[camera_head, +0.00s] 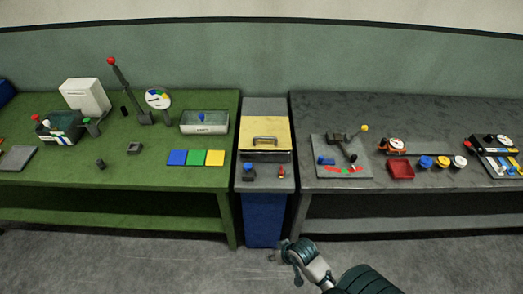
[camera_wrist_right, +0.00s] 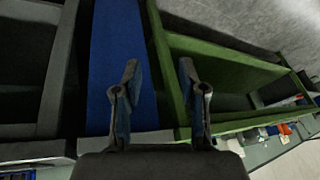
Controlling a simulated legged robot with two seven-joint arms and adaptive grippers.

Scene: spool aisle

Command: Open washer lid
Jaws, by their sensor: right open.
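The washer (camera_head: 264,205) is a narrow blue-fronted unit between two benches in the head view. Its yellow lid (camera_head: 279,131) with a grey bar handle (camera_head: 265,141) lies flat and closed on top. My right gripper (camera_head: 286,252) is low in front of the washer, well below the lid and not touching it. In the right wrist view the gripper (camera_wrist_right: 163,82) has its two fingers apart with nothing between them, and the blue front (camera_wrist_right: 112,60) shows behind. My left gripper is in neither view.
A blue knob (camera_head: 249,172) and a small red-and-yellow part (camera_head: 281,172) stand before the lid. The green bench (camera_head: 130,190) on the left and the grey bench (camera_head: 430,190) on the right hold several items. The floor in front is clear.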

